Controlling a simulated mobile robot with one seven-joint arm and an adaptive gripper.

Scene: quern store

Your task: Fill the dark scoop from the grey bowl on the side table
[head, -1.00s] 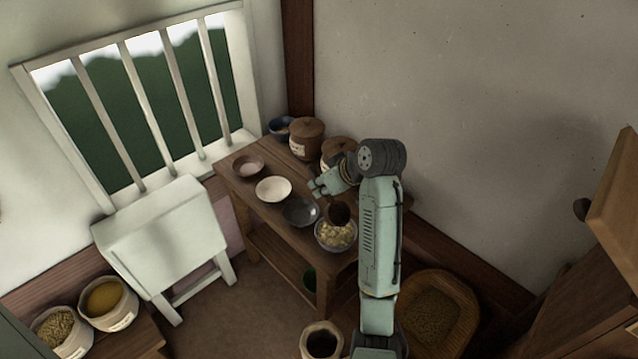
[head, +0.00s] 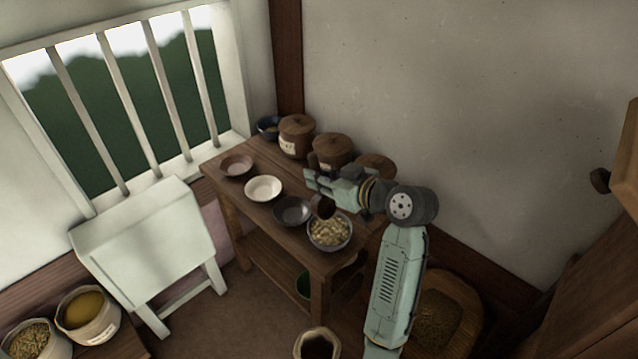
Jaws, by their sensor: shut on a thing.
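The grey bowl (head: 346,244), filled with pale yellowish pieces, stands near the front right end of the wooden side table (head: 318,265). My gripper (head: 310,182) is above the table, behind and a little left of this bowl, and is shut on the dark scoop. The scoop's dark brown cup (head: 322,207) hangs below the gripper at the bowl's far left rim. I cannot tell whether it touches the rim or the pieces, or what is inside it. The fingers partly hide the scoop's handle.
A dark bowl (head: 292,212), a white bowl (head: 263,189) and a brownish bowl (head: 237,166) line the table to the left. Lidded brown pots (head: 296,137) and a blue bowl (head: 267,126) stand behind. A white slanted stand (head: 145,240) is left.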

